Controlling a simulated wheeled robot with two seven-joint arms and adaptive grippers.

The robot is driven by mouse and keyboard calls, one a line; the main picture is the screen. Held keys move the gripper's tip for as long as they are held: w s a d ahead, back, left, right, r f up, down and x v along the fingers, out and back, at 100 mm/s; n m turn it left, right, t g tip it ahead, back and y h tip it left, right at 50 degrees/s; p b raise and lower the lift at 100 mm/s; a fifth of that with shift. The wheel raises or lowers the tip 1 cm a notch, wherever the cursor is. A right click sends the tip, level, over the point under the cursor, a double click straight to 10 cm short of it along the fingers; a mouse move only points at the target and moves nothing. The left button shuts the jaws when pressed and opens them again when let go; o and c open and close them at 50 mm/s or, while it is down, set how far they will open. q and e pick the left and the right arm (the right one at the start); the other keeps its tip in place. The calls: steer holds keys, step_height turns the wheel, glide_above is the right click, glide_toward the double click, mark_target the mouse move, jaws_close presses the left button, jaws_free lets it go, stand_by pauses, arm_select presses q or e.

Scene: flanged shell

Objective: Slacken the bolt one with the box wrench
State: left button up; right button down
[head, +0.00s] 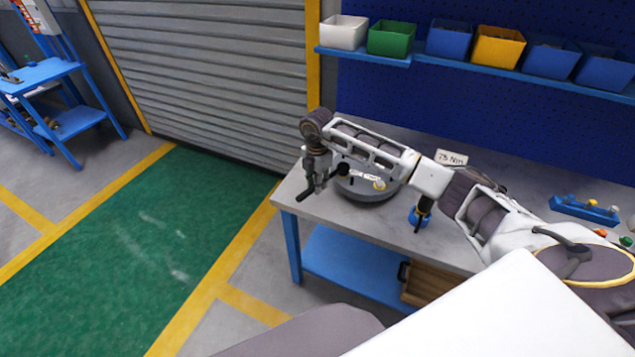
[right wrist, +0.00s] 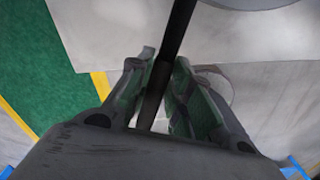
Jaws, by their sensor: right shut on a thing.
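My right gripper (head: 316,184) is at the left end of the workbench, beside the grey round flanged shell (head: 368,194). In the right wrist view its fingers (right wrist: 162,92) are shut on a dark bar, which I take to be the box wrench (right wrist: 177,35). The bar runs up out of that view towards the shell's grey rim (right wrist: 255,3). In the head view my right arm covers much of the shell. Whether the wrench sits on bolt one cannot be told. My left gripper is out of view.
A blue holder with a black upright part (head: 421,214) stands right of the shell. A "75 Nm" card (head: 452,158) is behind. A blue rack (head: 584,209) with coloured pieces lies far right. Bins (head: 390,39) line the shelf above. The green floor at left is clear.

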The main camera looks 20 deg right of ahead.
steer(key=shift+f+b, duration=0.3)
steer(key=shift+f, duration=0.15)
steer(key=shift+s+d, duration=0.1)
steer(key=shift+s, duration=0.05)
stand_by(0.4)
steer(key=s+d+n, duration=0.6)
steer(key=s+n, duration=0.1)
steer(key=n, duration=0.2)
steer(key=shift+s+d+f+b, duration=0.2)
steer(key=shift+d+f+b, duration=0.05)
steer(key=shift+b, duration=0.2)
stand_by(1.6)
steer(key=shift+r, duration=0.2)
stand_by(0.4)
